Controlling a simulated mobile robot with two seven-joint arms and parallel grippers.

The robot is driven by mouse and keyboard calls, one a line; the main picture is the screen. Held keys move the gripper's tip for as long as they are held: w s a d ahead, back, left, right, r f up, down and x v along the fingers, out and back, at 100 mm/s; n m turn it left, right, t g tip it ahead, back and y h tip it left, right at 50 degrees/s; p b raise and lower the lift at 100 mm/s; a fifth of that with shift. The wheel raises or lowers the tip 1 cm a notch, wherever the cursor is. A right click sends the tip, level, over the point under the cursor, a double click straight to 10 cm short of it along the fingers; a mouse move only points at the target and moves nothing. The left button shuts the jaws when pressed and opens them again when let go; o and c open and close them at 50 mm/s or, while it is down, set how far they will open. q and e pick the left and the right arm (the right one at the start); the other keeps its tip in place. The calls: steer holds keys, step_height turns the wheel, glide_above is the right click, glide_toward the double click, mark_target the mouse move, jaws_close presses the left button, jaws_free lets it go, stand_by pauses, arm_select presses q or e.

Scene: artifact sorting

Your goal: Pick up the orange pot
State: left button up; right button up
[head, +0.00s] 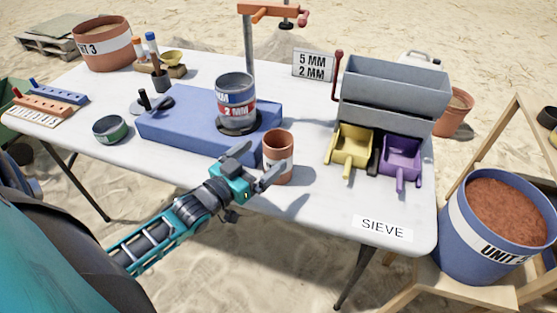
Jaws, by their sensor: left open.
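The orange pot (278,155) is a small terracotta-coloured cup standing upright near the front edge of the white table (310,203). My left gripper (262,163) is open at the pot. One finger shows at the pot's left and the other in front of its lower right side. I cannot tell whether either finger touches it. My right gripper is not in view.
A blue block (180,125) bearing a sieve stack (236,98) stands just behind the pot. A grey hopper (393,92) with a yellow scoop tray (352,148) and purple tray (402,158) is at right. The table's front right is clear around the SIEVE label (383,228).

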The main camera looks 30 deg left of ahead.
mark_target(267, 150)
arm_select(q)
steer(key=w, duration=0.3)
steer(key=w+d+r, duration=0.1)
steer(key=w, duration=0.1)
steer(key=shift+w, duration=0.7)
steer(key=shift+c, duration=0.2)
steer(key=c, duration=1.5)
steer(key=shift+o, duration=0.2)
steer(key=shift+r, duration=0.15)
